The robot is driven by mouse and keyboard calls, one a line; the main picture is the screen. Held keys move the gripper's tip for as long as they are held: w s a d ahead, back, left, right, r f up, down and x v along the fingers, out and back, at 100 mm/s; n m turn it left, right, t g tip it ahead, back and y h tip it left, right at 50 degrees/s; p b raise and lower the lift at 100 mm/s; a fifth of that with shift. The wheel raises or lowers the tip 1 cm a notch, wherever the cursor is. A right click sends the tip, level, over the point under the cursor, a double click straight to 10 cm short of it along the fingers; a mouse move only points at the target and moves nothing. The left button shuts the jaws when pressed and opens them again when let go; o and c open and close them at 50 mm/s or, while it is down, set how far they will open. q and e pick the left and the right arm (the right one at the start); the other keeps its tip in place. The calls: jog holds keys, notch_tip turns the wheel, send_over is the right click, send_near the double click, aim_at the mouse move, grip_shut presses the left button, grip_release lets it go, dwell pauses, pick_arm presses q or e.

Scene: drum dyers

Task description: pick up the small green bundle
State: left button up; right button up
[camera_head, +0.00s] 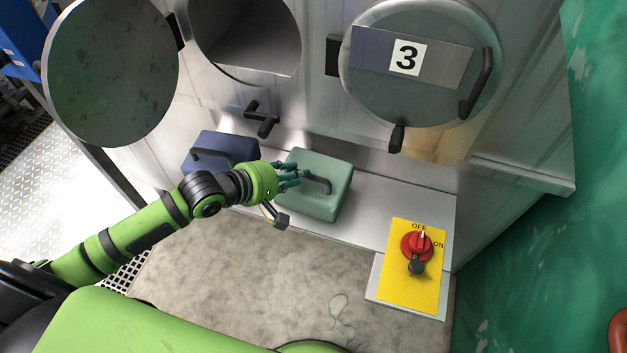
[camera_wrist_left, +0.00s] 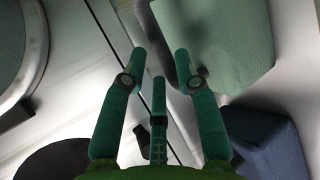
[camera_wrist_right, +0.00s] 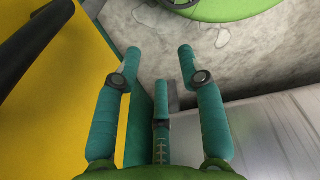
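The small green bundle (camera_head: 328,199), a soft-edged block with a grey handle on top, sits on the metal ledge below the drums. It also shows at the upper right of the left wrist view (camera_wrist_left: 238,40). My left gripper (camera_head: 295,175) is at the bundle's left side, its fingers near the handle. In the left wrist view my left gripper (camera_wrist_left: 160,52) has its fingers apart with nothing clearly between them; one finger overlaps the bundle's edge. I cannot tell whether it touches. My right gripper (camera_wrist_right: 160,52) is open and empty in the right wrist view.
A blue bundle (camera_head: 233,146) stands left of the green one, partly behind my left arm. Above are an open drum (camera_head: 250,45) and a closed door marked 3 (camera_head: 375,85). A yellow panel (camera_head: 425,290) with a red switch (camera_head: 412,246) stands at the right.

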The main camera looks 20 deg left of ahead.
aim_at(314, 178)
pick_arm(q)
jog(key=shift+p+x, duration=0.3)
jog(key=shift+x, duration=1.55)
jog(key=shift+s, duration=0.1)
grip_shut()
jog(key=shift+r, duration=0.15)
jog(key=shift+r, duration=0.15)
